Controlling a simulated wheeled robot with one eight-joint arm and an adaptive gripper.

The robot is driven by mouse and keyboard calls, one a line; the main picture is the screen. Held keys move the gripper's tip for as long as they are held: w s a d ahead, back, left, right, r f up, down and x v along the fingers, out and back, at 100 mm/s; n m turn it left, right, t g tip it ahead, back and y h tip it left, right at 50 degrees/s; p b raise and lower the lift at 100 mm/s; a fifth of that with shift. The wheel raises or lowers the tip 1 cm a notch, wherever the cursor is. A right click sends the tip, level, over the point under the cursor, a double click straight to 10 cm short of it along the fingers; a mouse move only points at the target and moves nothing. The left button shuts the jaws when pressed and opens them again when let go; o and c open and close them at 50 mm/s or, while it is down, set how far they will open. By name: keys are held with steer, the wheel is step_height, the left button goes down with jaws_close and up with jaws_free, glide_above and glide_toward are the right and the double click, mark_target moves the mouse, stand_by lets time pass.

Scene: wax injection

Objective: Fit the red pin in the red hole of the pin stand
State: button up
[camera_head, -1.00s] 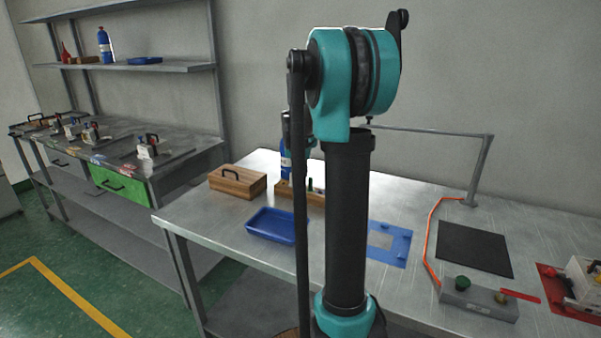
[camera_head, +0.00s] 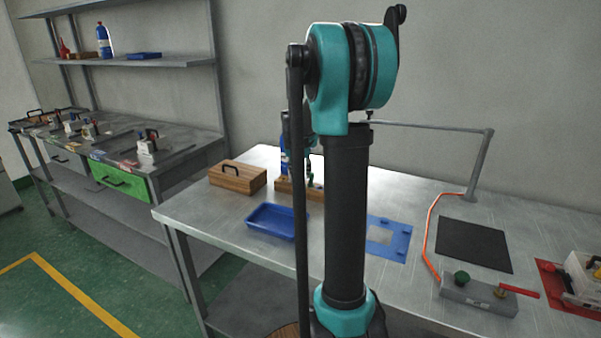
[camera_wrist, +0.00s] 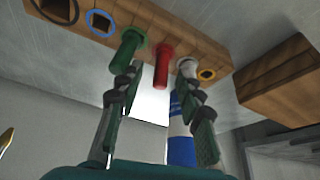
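The wooden pin stand (camera_head: 290,187) is at the back of the table, partly behind my arm. In the wrist view it (camera_wrist: 178,22) crosses the top. The red pin (camera_wrist: 163,66) stands in the row of the stand, its free end towards the wrist camera; the red hole is not visible under it. My gripper (camera_wrist: 161,76) is open, with one finger on each side of the red pin and a gap visible on both sides. A green pin (camera_wrist: 127,48) stands beside it, close to the left finger. In the head view the fingers are small and partly hidden.
A wooden box (camera_head: 238,177) is left of the stand, with a blue tray (camera_head: 276,222) in front. A blue bottle (camera_wrist: 181,130) is close behind the right finger.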

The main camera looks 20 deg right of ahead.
steer(key=v, duration=1.2)
steer(key=shift+a, duration=0.1)
